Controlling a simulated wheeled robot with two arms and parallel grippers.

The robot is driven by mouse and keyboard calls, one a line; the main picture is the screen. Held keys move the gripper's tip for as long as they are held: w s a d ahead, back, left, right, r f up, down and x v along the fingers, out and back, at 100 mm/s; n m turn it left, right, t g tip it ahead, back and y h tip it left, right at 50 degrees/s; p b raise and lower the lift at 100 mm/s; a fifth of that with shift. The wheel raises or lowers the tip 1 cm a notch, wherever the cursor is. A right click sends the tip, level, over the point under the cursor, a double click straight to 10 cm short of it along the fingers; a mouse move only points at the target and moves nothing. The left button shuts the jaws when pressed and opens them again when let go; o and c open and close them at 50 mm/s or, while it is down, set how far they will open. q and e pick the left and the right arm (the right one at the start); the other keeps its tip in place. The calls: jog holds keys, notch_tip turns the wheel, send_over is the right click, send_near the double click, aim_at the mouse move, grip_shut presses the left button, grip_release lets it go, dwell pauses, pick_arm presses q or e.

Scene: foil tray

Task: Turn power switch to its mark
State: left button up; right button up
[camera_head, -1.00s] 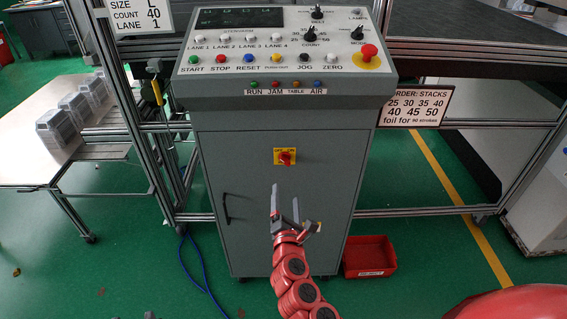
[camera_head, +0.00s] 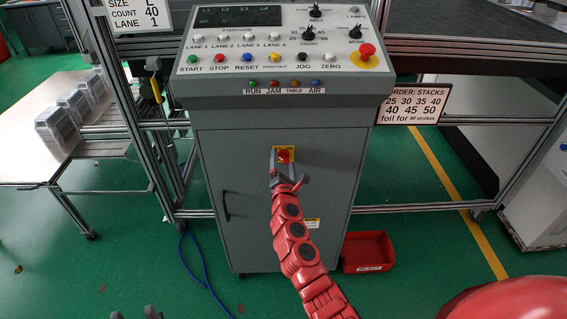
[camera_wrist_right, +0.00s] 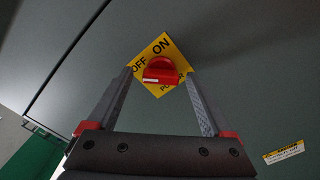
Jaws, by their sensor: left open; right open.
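The power switch (camera_wrist_right: 161,71) is a red knob with a white stripe on a yellow plate (camera_wrist_right: 166,91) marked OFF and ON, on the grey cabinet door. In the wrist view the stripe is on the lower left of the knob; I cannot tell exactly which word it points at. My right gripper (camera_head: 284,170) is open in front of the switch and partly covers it in the head view. Its fingers (camera_wrist_right: 160,75) appear on either side of the knob, with no clear contact. My left gripper (camera_head: 132,315) is open at the bottom edge, far from the switch.
The control panel (camera_head: 280,70) with buttons, knobs and a red emergency stop (camera_head: 367,50) juts out above the door. A black door handle (camera_head: 226,207) is to the left. A red bin (camera_head: 368,252) stands on the floor at right, and a blue cable lies at left.

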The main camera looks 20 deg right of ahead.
grip_shut()
dwell(0.4)
